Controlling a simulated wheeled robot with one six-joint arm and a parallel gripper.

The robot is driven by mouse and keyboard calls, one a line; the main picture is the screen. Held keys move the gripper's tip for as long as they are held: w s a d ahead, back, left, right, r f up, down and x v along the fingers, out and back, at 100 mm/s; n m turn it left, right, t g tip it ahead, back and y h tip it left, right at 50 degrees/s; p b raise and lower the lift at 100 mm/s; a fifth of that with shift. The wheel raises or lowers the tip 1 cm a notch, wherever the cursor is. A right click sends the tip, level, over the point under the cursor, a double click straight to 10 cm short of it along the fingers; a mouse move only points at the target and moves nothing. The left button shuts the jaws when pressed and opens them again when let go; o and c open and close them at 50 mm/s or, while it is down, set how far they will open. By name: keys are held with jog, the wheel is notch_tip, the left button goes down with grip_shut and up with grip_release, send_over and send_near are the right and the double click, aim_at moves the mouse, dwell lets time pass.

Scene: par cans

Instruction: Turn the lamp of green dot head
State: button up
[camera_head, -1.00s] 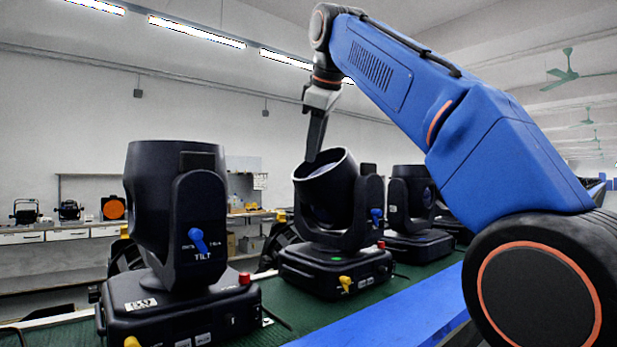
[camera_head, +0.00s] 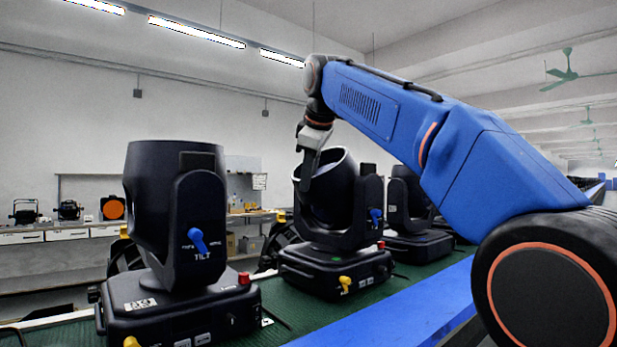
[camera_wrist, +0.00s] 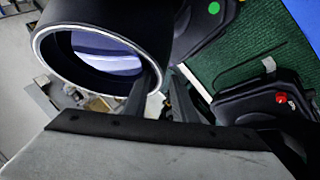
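The green dot head (camera_head: 335,262) is the middle black moving head in the head view. Its lamp barrel (camera_head: 333,205) tilts up, its open mouth facing upper left. A blue lever (camera_head: 376,215) is on its yoke. In the wrist view, the barrel's pale rim and lens (camera_wrist: 100,55) fill the upper left, and the green dot (camera_wrist: 214,8) shows at the top. My gripper (camera_head: 306,187) is at the left side of the barrel mouth. Its two fingers (camera_wrist: 160,98) are apart, close to the rim with one overlapping it; contact cannot be told.
Another moving head (camera_head: 170,220) with a blue tilt lever stands at the near left. A further one (camera_head: 408,205) stands behind at right. All stand on a green bench surface (camera_head: 300,322) with a blue front edge (camera_head: 400,305). A workbench (camera_head: 75,233) lies at the back left.

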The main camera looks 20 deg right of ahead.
grip_shut()
dwell(1.2)
